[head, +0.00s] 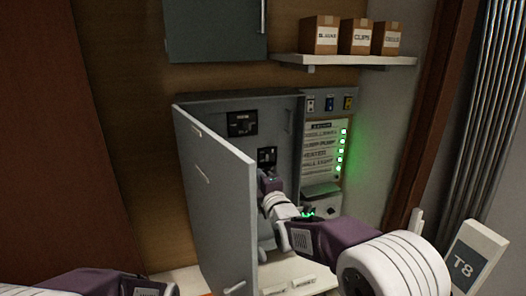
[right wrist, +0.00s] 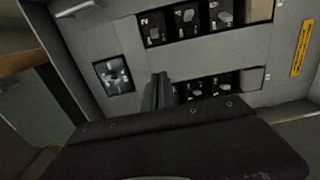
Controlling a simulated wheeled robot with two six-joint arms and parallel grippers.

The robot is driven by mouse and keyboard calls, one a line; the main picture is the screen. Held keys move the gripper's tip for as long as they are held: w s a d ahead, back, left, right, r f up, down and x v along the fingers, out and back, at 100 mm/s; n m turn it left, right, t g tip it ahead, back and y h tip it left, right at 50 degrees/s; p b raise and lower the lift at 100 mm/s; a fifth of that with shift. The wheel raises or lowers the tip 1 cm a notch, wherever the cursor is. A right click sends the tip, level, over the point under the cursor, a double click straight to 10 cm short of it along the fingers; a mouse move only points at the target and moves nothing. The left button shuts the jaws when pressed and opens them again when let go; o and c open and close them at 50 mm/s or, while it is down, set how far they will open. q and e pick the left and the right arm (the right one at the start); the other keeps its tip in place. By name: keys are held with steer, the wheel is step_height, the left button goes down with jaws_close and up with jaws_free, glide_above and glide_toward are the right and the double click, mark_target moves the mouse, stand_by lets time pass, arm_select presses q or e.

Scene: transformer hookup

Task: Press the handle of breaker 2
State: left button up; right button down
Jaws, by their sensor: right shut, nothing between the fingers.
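My right gripper (head: 268,183) reaches inside the open grey cabinet (head: 188,135), in front of its breaker panel. In the right wrist view its fingers (right wrist: 158,90) are together and empty, pointing at the panel between two rows of breakers. The upper row has a breaker (right wrist: 154,33) at its left end, beside a mark that looks like a 2 turned sideways. More breakers stand to its right. The lower row is partly hidden behind the fingers and gripper body. I cannot tell whether the fingertips touch the panel.
The cabinet door (head: 215,200) stands open on the left of my right arm. A square switch unit (right wrist: 114,75) is left of the fingers. A label panel (head: 322,155) with green lights is at the right. A shelf (head: 345,61) with boxes hangs above.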

mark_target(267, 158)
steer(key=w+p, duration=0.7)
steer(key=w, duration=0.2)
steer(key=shift+w+d, duration=0.1)
steer(key=shift+w, duration=0.3)
steer(key=shift+s+d, duration=0.25)
steer(key=shift+d, duration=0.25)
steer(key=shift+w+f, duration=0.1)
steer(key=shift+w+a+f, duration=0.1)
steer(key=shift+a, duration=0.1)
